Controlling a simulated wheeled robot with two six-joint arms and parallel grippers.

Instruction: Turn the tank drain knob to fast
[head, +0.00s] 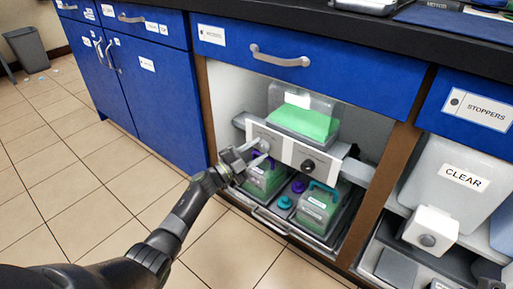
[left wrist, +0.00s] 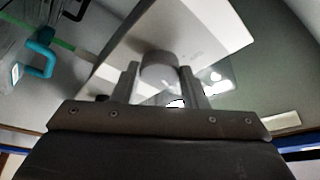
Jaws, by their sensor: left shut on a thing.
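A white panel (head: 284,149) with two knobs is in the open bay under the counter. My left gripper (head: 258,152) is at its left knob, a light grey one (head: 264,143). In the left wrist view the fingers of this gripper (left wrist: 160,88) are shut on either side of the rounded grey knob (left wrist: 160,68). A black knob (head: 308,164) sits on the right part of the panel, apart from the gripper. The marks on the panel are too small to read, so I cannot tell the knob's setting. My right gripper is not in view.
A clear tank with green liquid (head: 304,122) stands above the panel. Below are two green containers, the right one (head: 317,206) with a teal handle, and purple and teal caps on a tray (head: 270,220). A blue drawer (head: 310,62) is above, a brown post (head: 392,165) to the right.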

